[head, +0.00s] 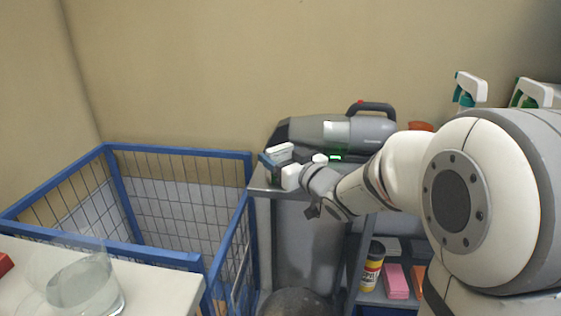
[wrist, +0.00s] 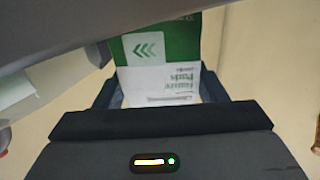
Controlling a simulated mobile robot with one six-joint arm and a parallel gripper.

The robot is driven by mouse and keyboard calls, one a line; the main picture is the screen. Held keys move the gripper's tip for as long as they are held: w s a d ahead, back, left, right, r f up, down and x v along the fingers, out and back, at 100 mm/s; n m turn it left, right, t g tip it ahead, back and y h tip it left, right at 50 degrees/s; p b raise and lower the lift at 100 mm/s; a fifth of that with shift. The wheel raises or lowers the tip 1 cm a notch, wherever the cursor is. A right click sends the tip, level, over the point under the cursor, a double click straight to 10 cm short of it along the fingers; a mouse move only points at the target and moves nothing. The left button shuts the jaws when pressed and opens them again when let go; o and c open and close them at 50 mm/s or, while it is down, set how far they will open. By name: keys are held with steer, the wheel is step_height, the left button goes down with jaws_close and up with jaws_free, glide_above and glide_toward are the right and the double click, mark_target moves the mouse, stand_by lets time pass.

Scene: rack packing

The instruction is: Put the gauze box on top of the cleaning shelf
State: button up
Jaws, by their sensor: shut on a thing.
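The gauze box, white and green with "Gauze Pads" printing, shows in the wrist view (wrist: 160,62) between the two dark fingers of my gripper (wrist: 158,92). My gripper is shut on it. In the head view my gripper (head: 273,166) is at the left end of the cleaning shelf's grey top (head: 261,188), and the small white shape there appears to be the gauze box (head: 280,152). I cannot tell whether the box touches the shelf top. Part of the box is hidden by the gripper.
A grey handheld vacuum (head: 335,132) lies along the back of the shelf top. Spray bottles (head: 470,88) stand at the right. A blue wire cage (head: 180,205) adjoins the shelf on the left. A yellow-labelled container (head: 372,267) and pink sponge (head: 396,281) sit on a lower shelf.

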steer(key=shift+f, duration=0.2)
steer(key=o, duration=1)
steer(key=shift+c, duration=0.2)
steer(key=shift+r, duration=0.1)
steer(key=shift+s+d+r, duration=0.15)
steer(key=p+v, duration=0.2)
steer(key=v, duration=0.9)
steer(key=shift+s, duration=0.3)
steer(key=shift+d, duration=0.15)
